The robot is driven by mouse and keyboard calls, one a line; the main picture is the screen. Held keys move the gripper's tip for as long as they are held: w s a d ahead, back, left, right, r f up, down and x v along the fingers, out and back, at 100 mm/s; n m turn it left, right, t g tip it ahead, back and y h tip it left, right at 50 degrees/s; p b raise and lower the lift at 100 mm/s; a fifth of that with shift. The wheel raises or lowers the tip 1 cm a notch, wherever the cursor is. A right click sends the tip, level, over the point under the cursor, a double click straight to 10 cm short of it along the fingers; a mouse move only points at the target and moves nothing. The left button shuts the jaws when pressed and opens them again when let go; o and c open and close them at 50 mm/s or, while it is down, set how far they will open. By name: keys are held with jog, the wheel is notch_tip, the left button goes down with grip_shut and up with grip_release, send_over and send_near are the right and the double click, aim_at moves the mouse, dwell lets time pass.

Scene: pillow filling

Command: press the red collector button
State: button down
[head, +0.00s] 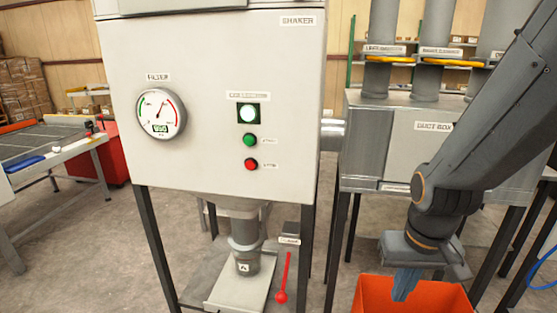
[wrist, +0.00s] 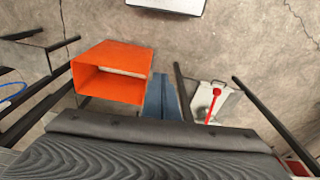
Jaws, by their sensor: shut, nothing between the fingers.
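The red button (head: 251,164) is round and sits lowest in a column on the front of the pale shaker cabinet (head: 215,60). A green button (head: 250,140) is just above it, and a lit white lamp (head: 248,113) is above that. My gripper (head: 403,285) points down, well to the right of and lower than the red button, apart from the cabinet. Its bluish fingers are together and empty, and they also show in the wrist view (wrist: 160,97). I cannot make out the red button in the wrist view.
An orange bin (head: 440,298) is below my gripper; it also shows in the wrist view (wrist: 115,58). A red lever (head: 284,278) stands beside the outlet under the cabinet. The grey duct box (head: 425,155) is at the right. A round gauge (head: 161,113) is left of the buttons.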

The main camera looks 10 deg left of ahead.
jog(key=shift+w, duration=0.1)
jog(key=w+a+r+n+t+y+b, duration=0.1)
jog(key=w+a+r+n+t+y, duration=0.15)
jog(key=w+a+n+t, duration=1.05)
jog(key=w+a+r+n+y, duration=0.1)
jog(key=w+a+r+y, duration=0.1)
jog(key=a, duration=0.6)
jog(key=w+a+r+n+g+y, duration=0.1)
jog(key=w+a+r+n+y, duration=0.1)
jog(key=a, duration=0.6)
jog(key=w+a+r+n+y, duration=0.2)
jog(key=a+r+y, duration=0.1)
jog(key=a, duration=0.5)
jog(key=shift+y+b, duration=0.35)
jog(key=shift+y, duration=0.5)
jog(key=shift+w+d+r, duration=0.1)
